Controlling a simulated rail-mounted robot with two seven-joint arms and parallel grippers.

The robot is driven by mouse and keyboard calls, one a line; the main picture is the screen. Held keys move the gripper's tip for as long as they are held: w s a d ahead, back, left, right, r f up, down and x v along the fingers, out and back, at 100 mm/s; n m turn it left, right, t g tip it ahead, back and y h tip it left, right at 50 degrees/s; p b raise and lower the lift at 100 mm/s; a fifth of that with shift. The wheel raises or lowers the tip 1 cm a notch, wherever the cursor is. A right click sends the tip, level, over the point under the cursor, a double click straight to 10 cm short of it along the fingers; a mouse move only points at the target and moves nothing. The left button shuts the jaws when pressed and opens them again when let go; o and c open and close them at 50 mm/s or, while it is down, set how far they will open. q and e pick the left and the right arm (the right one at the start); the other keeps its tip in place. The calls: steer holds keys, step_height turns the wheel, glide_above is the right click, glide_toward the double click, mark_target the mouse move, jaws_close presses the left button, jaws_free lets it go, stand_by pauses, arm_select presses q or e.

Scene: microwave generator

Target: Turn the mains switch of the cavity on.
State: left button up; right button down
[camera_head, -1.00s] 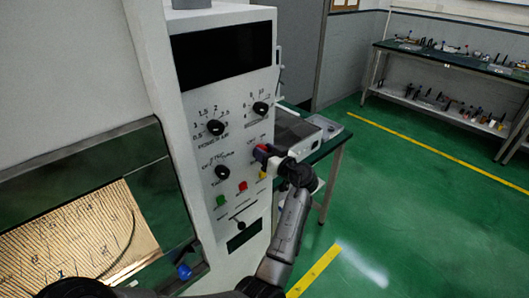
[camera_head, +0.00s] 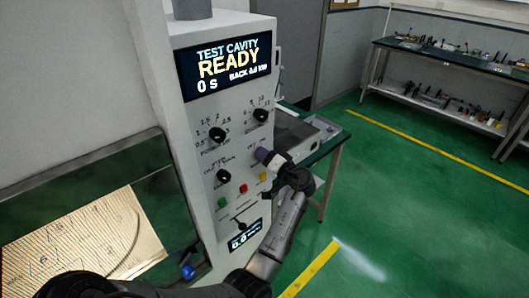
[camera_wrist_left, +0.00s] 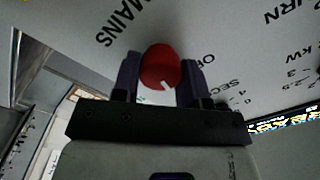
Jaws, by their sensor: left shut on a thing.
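The cavity's mains switch is a red round knob (camera_wrist_left: 158,64) with a white pointer line, on the light panel beside the printed word MAINS. In the left wrist view the purple fingers of my left gripper (camera_wrist_left: 160,78) stand on either side of it, shut on it. In the head view my left gripper (camera_head: 265,156) is at the right edge of the control panel (camera_head: 209,180), and its fingers hide the red knob. The panel's upper display (camera_head: 228,65) is lit and reads TEST CAVITY READY, 0 s. My right gripper is not in view.
Black knobs (camera_head: 217,134) and coloured buttons, including a red one (camera_head: 244,188), sit close to the gripper. A lower display (camera_head: 243,236) is lit. A green-topped bench (camera_head: 325,148) stands behind the panel on the right. Open green floor lies further right.

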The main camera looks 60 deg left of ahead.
arm_select(q)
steer(key=m+p, duration=0.1)
steer(key=m, duration=0.2)
steer(key=shift+p, duration=0.4)
stand_by(0.4)
steer(key=o, duration=0.9)
steer(key=shift+o, duration=0.2)
steer(key=shift+d, duration=0.1)
steer(key=w+d+b, duration=0.1)
steer(key=w+d, duration=0.1)
steer(key=d, duration=1.1)
steer(key=shift+w+d, duration=0.2)
steer(key=shift+w, duration=0.15)
